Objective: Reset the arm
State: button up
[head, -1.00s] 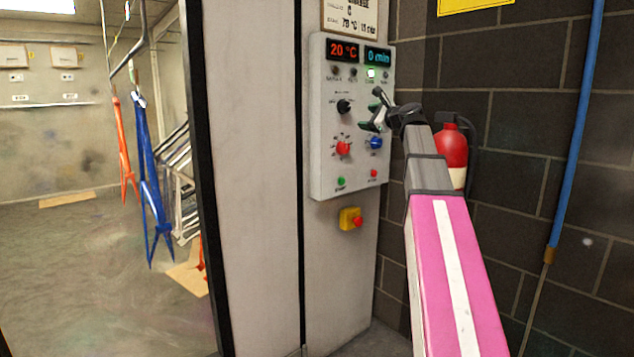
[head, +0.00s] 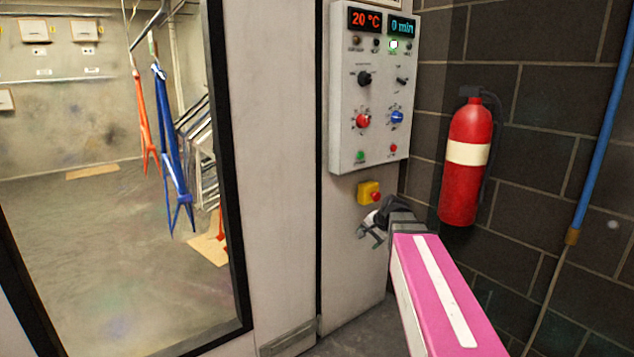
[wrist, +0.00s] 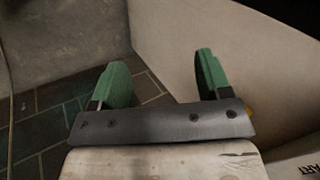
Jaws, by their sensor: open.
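My gripper (head: 371,232) is at the end of my pink arm in the head view, below the control panel (head: 375,95) and just under the yellow box with a red emergency button (head: 369,193). In the wrist view my gripper (wrist: 160,82) shows two green fingers spread wide apart with nothing between them. The panel's displays (head: 380,22) read 20 °C and 0 min. The panel has a red knob (head: 363,121), a blue knob (head: 397,117) and black switches.
A red fire extinguisher (head: 466,165) hangs on the dark block wall to the right of my arm. A blue pipe (head: 606,125) runs down that wall. At left, an opening shows a booth with hanging orange (head: 142,125) and blue (head: 173,150) frames.

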jog(key=s+f+n+g+h, duration=0.4)
jog(key=s+f+n, duration=0.3)
jog(key=s+f, duration=1)
jog(key=shift+s+d+f+n+g, duration=0.3)
jog(key=shift+f+n+g, duration=0.1)
jog(key=shift+g, duration=0.1)
dwell(0.5)
